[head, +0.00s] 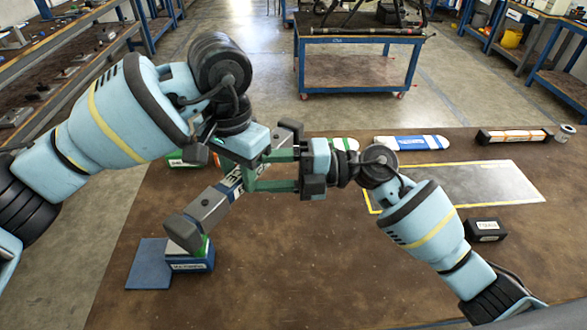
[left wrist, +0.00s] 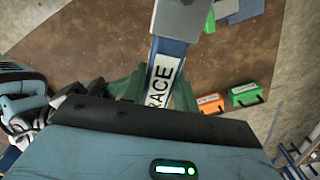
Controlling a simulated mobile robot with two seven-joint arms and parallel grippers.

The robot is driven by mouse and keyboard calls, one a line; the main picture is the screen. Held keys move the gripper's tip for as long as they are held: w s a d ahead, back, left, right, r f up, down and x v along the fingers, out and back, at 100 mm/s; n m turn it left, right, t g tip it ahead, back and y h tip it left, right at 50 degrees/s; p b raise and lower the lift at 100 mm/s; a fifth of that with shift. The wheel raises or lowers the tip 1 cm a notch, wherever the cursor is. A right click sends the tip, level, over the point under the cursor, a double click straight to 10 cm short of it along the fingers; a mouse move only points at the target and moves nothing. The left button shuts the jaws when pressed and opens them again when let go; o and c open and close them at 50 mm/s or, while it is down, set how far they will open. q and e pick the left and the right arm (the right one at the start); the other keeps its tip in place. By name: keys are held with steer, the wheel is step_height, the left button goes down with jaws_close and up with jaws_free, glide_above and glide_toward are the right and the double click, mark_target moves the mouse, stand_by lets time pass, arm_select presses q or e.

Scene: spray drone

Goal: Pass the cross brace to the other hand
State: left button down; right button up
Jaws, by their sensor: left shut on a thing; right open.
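The cross brace (head: 229,184) is a bar with grey end blocks and a white label on its blue middle. It slants above the table from lower left to upper right. My left gripper (head: 236,163) is shut on its middle. In the left wrist view the brace (left wrist: 165,75) runs up from between the green fingers, its label partly reading "RACE". My right gripper (head: 256,171) comes in from the right, its green fingers spread one above the other and reaching to the brace near the left gripper. I cannot tell whether they touch it.
A yellow-edged grey area (head: 480,184), a black box (head: 485,231) and a blue-white piece (head: 412,143) lie to the right. The front middle of the table is bare.

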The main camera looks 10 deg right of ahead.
mark_target(239, 173)
steer(key=shift+w+a, duration=0.1)
steer(key=shift+a, duration=1.05)
steer(key=shift+c, duration=0.2)
jaws_close()
arm_select(q)
steer(key=c, duration=1)
jaws_free()
steer(key=shift+r, duration=0.1)
step_height(239, 173, up, 12)
steer(key=shift+f, duration=0.1)
